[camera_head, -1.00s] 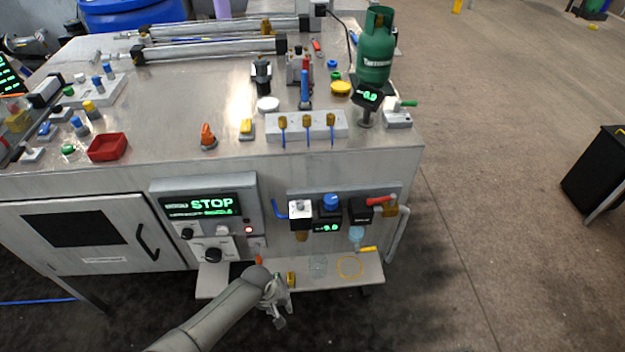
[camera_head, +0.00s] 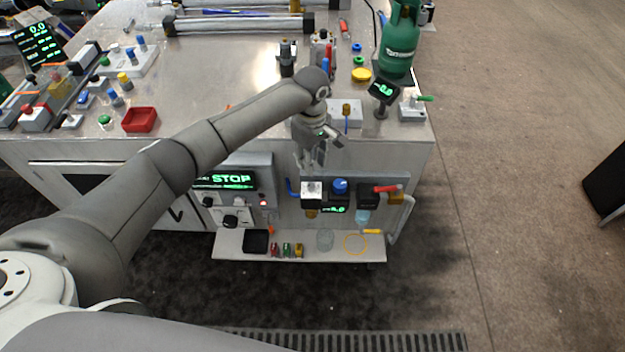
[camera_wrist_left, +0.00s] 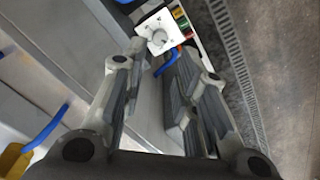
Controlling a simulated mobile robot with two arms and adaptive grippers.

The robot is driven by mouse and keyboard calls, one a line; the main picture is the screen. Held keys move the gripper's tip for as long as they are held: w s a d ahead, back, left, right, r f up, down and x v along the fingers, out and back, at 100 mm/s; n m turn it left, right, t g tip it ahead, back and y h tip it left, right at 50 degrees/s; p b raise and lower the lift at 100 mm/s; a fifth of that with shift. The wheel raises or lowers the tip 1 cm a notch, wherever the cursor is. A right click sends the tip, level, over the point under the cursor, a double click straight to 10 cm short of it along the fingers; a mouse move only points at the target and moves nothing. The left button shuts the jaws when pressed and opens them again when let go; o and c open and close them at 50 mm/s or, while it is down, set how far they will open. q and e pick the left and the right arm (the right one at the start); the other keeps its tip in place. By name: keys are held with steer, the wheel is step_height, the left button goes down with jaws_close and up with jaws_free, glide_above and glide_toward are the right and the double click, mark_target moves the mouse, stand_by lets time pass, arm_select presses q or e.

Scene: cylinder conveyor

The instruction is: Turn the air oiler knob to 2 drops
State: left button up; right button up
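The air oiler (camera_head: 311,189) is a black unit with a white square top and a small dial knob, at the left of the row on the cabinet front. In the left wrist view its white top and grey round knob (camera_wrist_left: 158,38) show beyond the fingertips. The marks on the dial are too small to read. My left gripper (camera_head: 319,153) is above the oiler by the tabletop's front edge, pointing down. Its two fingers (camera_wrist_left: 160,60) are spread apart with nothing between them, and are apart from the knob. My right gripper is not in view.
A blue-knobbed regulator (camera_head: 340,187) and a red-handled valve (camera_head: 386,188) stand to the right of the oiler. A STOP display panel (camera_head: 228,180) is to the left. A shelf (camera_head: 225,245) with small items is below. A blue hose (camera_wrist_left: 50,128) shows nearby.

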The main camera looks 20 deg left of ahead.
mark_target(311, 184)
arm_select(q)
step_height(311, 184, down, 10)
steer(key=shift+p, duration=0.35)
jaws_close()
